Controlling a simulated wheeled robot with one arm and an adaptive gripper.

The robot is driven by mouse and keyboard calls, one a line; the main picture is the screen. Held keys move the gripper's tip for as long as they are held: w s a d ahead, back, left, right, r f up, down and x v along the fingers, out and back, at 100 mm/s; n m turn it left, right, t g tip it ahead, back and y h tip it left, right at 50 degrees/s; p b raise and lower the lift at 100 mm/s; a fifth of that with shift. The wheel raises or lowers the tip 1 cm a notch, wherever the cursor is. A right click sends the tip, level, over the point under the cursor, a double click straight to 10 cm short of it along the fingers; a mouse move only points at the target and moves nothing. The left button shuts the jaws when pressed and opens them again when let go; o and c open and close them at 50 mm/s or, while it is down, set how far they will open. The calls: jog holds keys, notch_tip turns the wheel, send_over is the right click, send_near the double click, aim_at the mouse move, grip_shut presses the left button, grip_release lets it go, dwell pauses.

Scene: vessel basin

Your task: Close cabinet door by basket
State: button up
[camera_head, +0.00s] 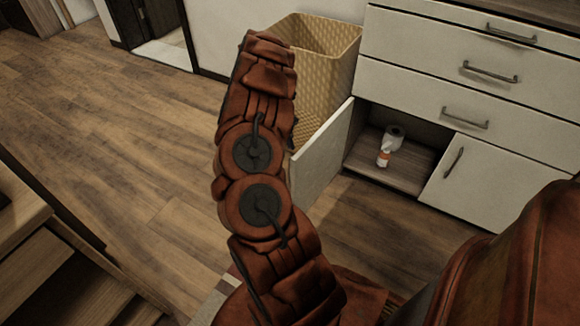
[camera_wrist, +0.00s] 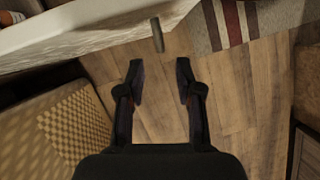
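The cabinet door (camera_head: 318,160) stands open, swung out from the white cabinet in front of the woven basket (camera_head: 335,85). In the wrist view the door (camera_wrist: 85,28) crosses the upper left, with its dark bar handle (camera_wrist: 157,35) sticking out. The basket (camera_wrist: 60,130) fills the lower left there. My gripper (camera_wrist: 160,75) is open and empty, its fingers over the wood floor. The handle lies just beyond the fingertips in the picture; their true gap is hard to judge. In the head view my arm hides the gripper and part of the door.
The open compartment holds a paper roll (camera_head: 393,134) and a small orange-and-white bottle (camera_head: 384,154). A second cabinet door (camera_head: 480,180) beside it is shut, below several closed drawers. Wood floor (camera_head: 130,120) is clear at left. A striped rug (camera_wrist: 232,22) lies at the wrist view's top.

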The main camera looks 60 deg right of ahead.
jog(key=b+x, duration=0.1)
jog(key=x, duration=0.6)
jog(key=shift+f, duration=0.15)
jog(key=shift+c, duration=0.3)
grip_shut()
